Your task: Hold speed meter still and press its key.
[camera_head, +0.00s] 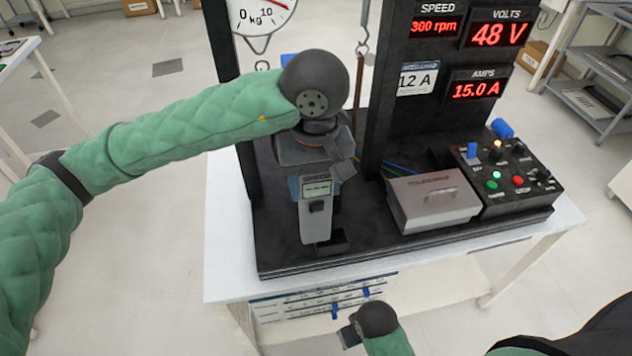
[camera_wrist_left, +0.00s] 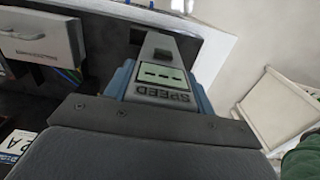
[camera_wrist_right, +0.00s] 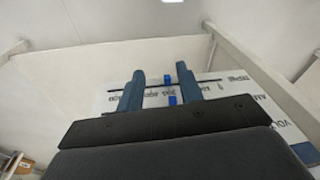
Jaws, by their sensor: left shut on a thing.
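The speed meter (camera_head: 312,218) is a grey handheld device with a small display and a dark key (camera_head: 317,207) on its front. It stands upright on the dark rig base. In the left wrist view the meter's display (camera_wrist_left: 162,77) shows dashes above the word SPEED. My left gripper (camera_wrist_left: 160,85) is shut on the meter, with a blue finger on each side of its body.
A grey lidded box (camera_head: 432,203) and a control box (camera_head: 508,180) with knobs and coloured buttons stand right of the meter. A dark panel (camera_head: 455,60) shows speed, volts and amps. A printed board (camera_head: 325,300) with blue sliders is on the table's front.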

